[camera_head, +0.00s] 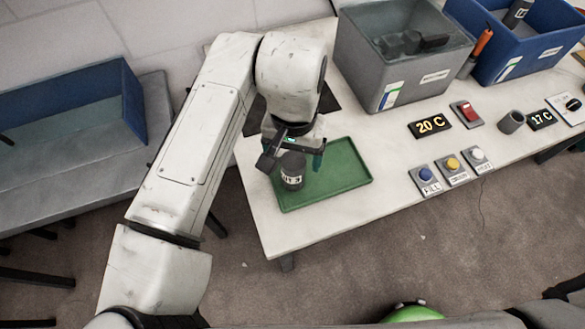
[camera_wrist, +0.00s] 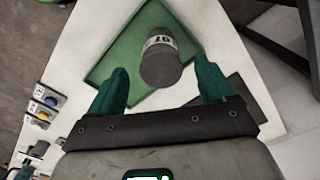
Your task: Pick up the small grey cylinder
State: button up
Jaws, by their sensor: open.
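A small dark grey cylinder (camera_head: 292,178) with a white printed label stands on the green tray (camera_head: 340,185) near its left side. In the wrist view the cylinder (camera_wrist: 161,68) appears between the two green fingers, with a gap on each side. My gripper (camera_head: 291,160) is open and empty, over the tray and right at the cylinder. It also shows in the wrist view (camera_wrist: 160,66). The fingers look apart from the cylinder; how far down they reach around it cannot be told. The upper part of the cylinder is partly hidden by the gripper in the head view.
A grey bin (camera_head: 390,75) and a blue bin (camera_head: 530,50) stand at the back of the white table (camera_head: 330,225). A grey cup (camera_head: 511,122), displays and several buttons sit to the right. The table's front edge lies close to the tray.

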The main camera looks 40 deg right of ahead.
jog(key=shift+f, duration=2.95)
jog(key=shift+c, duration=0.4)
jog(key=shift+r, duration=0.1)
jog(key=c, duration=1.4)
